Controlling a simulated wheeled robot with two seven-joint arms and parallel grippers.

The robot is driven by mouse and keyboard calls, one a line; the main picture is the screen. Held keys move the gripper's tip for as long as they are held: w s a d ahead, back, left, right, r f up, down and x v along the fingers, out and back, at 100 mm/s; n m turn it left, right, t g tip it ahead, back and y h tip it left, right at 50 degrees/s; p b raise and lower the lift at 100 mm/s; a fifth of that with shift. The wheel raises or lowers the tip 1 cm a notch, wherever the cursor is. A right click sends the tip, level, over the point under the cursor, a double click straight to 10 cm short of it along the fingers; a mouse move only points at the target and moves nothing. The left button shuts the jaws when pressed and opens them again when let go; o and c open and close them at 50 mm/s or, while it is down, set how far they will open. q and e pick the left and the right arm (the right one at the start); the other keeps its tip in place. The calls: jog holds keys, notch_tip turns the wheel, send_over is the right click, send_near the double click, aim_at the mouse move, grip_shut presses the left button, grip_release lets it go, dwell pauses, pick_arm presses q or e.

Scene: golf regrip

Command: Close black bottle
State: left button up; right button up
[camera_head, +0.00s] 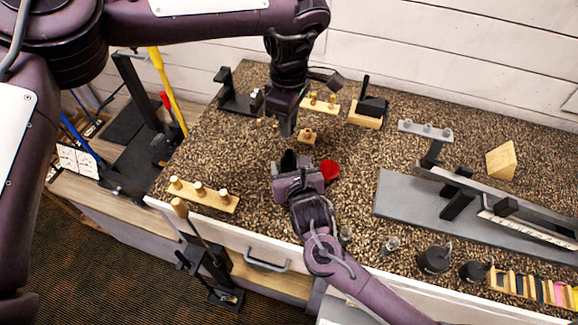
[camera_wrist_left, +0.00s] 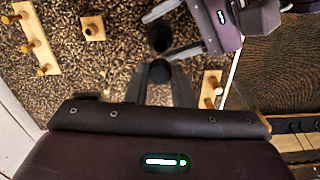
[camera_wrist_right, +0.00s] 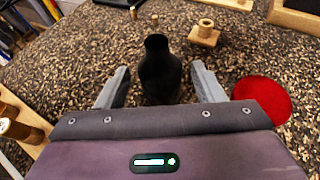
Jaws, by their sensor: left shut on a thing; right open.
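The black bottle (camera_wrist_right: 160,75) stands upright and uncapped on the speckled countertop, between the open fingers of my right gripper (camera_wrist_right: 160,86). A gap shows on each side of it. In the head view the bottle (camera_head: 288,160) is partly hidden by my right gripper (camera_head: 298,168). My left gripper (camera_head: 288,128) points down above and behind the bottle. In the left wrist view its fingers (camera_wrist_left: 160,88) are shut on a small black cap (camera_wrist_left: 160,70). The bottle's dark mouth (camera_wrist_left: 160,38) shows just beyond the cap, apart from it.
A red disc (camera_head: 329,170) lies right of the bottle. A small wooden block (camera_head: 307,136) stands behind it. A pegged wooden board (camera_head: 203,193) lies at the front left. A grey plate with a metal rig (camera_head: 400,200) takes up the right. Open counter lies between.

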aim_at(287, 158)
jog(key=shift+x, duration=2.3)
jog(key=shift+s, duration=0.1)
grip_shut()
pick_arm(q)
jog(key=shift+f, duration=2.45)
